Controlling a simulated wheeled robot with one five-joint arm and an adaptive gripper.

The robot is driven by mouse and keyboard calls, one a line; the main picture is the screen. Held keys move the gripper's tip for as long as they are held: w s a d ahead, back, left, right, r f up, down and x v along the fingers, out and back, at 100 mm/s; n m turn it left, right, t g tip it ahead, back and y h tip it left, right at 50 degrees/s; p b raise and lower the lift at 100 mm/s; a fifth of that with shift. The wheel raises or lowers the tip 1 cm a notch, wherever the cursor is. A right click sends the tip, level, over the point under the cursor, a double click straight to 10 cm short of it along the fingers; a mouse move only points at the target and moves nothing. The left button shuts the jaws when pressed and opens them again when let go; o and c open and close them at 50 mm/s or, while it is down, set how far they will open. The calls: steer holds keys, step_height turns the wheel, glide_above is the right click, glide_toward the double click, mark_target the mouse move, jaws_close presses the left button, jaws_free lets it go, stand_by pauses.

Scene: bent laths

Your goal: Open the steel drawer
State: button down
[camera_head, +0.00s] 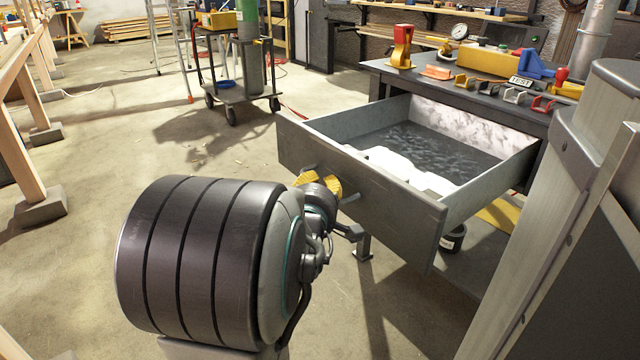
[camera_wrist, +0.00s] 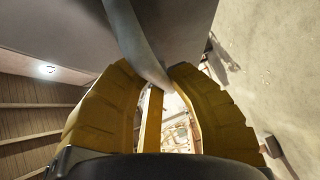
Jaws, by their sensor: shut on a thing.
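The steel drawer (camera_head: 355,205) is pulled well out of the dark workbench (camera_head: 400,72), and its open top shows a grey inside with white shapes near the front wall. My gripper (camera_head: 325,184) is at the drawer's front face, its yellow fingers at the handle. In the wrist view, the yellow fingers (camera_wrist: 165,88) close around a grey curved bar, the drawer handle (camera_wrist: 132,38). The handle is mostly hidden by the gripper in the head view.
Red, yellow and blue tools and clamps lie on the bench top. A wheeled cart (camera_head: 240,95) with a green-topped cylinder stands at the back. A wooden frame (camera_head: 25,110) stands at the left. The floor (camera_head: 90,200) left of the drawer is mostly free.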

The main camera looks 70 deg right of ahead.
steer(key=shift+d+r, duration=0.1)
steer(key=shift+d, duration=0.05)
steer(key=c, duration=1.4)
jaws_free()
glide_toward(321, 137)
steer(key=shift+s+d+r, duration=0.1)
steer(key=shift+d+r, duration=0.35)
steer(key=shift+d, duration=0.25)
steer(key=shift+s+d+r, duration=0.15)
steer(key=shift+d+r, duration=0.35)
steer(key=shift+d, duration=0.2)
